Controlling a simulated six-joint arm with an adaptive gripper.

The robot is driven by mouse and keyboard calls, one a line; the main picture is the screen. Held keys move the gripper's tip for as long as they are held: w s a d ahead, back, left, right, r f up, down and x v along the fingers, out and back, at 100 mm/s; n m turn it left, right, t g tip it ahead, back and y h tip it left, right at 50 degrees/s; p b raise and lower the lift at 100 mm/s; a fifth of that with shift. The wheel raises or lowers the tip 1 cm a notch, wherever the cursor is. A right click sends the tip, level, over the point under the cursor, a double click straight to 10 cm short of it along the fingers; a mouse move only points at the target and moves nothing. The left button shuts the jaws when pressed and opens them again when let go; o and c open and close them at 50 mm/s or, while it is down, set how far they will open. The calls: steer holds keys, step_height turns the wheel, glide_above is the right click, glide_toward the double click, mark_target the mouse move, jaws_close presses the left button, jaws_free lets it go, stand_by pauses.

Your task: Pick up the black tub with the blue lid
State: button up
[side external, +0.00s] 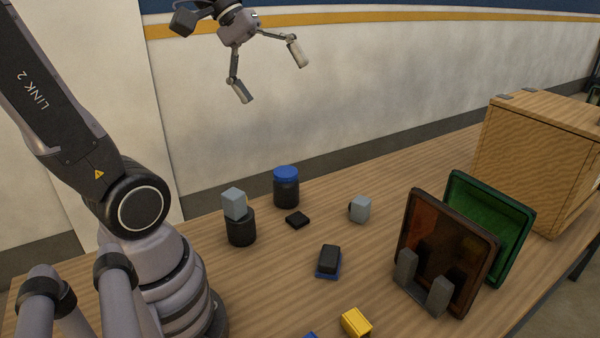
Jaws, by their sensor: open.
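The black tub with the blue lid (286,188) stands upright on the wooden table, toward the back edge near the wall. Its lid is on top and nothing covers it. My gripper (270,78) is high above the table in the upper part of the view, its two fingers spread wide and empty. It is well above the tub and apart from it.
Left of the tub, a grey cube (234,203) sits on a black cylinder (240,228). A flat black piece (298,219), another grey block (360,209), a black-and-blue block (328,261) and a yellow block (356,322) lie nearby. Upright panels (447,250) and a wooden box (535,160) stand right.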

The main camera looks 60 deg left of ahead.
steer(key=w+a+r+n+t+h, duration=0.1)
steer(key=w+a+n+t+h, duration=0.2)
steer(key=w+a+n, duration=0.35)
steer(key=w+a+n+t+y, duration=0.3)
steer(key=a+n+t+y, duration=0.15)
steer(key=a+n, duration=0.7)
steer(key=w+a+n+t+y, duration=0.3)
steer(key=a+n+t, duration=0.45)
steer(key=a, duration=0.65)
steer(key=g, duration=0.1)
glide_toward(293, 170)
steer(key=w, duration=0.2)
steer(key=w+n, duration=0.1)
steer(key=shift+a+f, duration=0.3)
steer(key=shift+f, duration=0.05)
steer(key=shift+w+f, duration=0.15)
steer(key=shift+w, duration=0.1)
steer(key=w, duration=0.6)
steer(key=shift+w+d, duration=0.2)
steer(key=shift+w, duration=0.15)
steer(key=c, duration=1.2)
